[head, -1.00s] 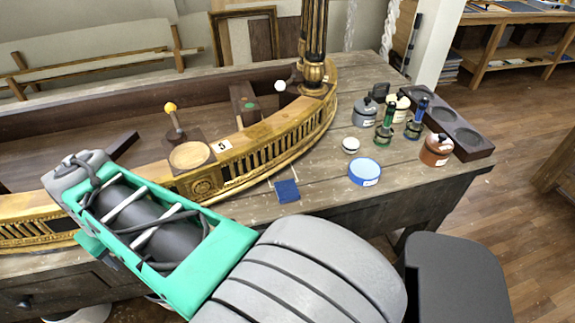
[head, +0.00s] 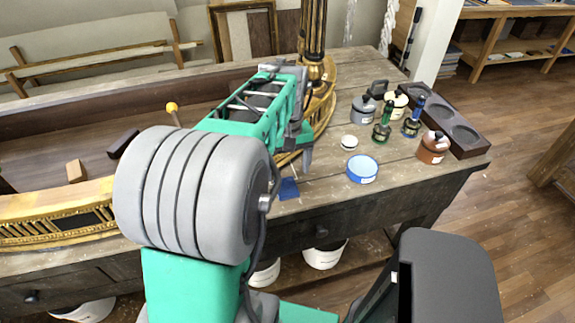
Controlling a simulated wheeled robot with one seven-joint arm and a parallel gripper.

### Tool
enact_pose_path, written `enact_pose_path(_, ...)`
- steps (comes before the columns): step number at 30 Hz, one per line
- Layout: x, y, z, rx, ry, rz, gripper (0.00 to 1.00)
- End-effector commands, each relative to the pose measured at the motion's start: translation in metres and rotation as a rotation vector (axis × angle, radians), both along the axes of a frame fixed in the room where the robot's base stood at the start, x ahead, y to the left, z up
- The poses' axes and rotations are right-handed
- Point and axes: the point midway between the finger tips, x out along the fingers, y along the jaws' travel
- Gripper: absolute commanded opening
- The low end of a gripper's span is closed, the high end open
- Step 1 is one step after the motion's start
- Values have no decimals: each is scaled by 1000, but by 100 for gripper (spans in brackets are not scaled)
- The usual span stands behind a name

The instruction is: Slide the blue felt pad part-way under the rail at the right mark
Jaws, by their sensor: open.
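The blue felt pad (head: 289,188) lies flat on the worn wooden tabletop near its front edge, in front of the gilt rail (head: 322,118). A strip of tabletop shows between the pad and the rail's foot. My arm hides the rail's middle; its left stretch also shows. My gripper (head: 307,160) points down just above and beyond the pad, close to the rail's curve. One dark fingertip shows clearly; it is open, with nothing seen in it. I cannot tell whether it touches the table. Pale marks show beside the pad; which is the right mark is unclear.
A gilt column (head: 313,30) rises behind my gripper. Bare tabletop lies between pad and tin.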

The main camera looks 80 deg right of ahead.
Motion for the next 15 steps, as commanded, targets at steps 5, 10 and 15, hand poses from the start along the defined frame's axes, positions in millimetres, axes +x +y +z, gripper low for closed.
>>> enact_pose_path(5, 1, 0, -7, 1, 1, 0, 80)
enact_pose_path(10, 1, 1, -32, 2, 0, 0, 80)
enact_pose_path(15, 1, 1, -60, 2, 0, 0, 80)
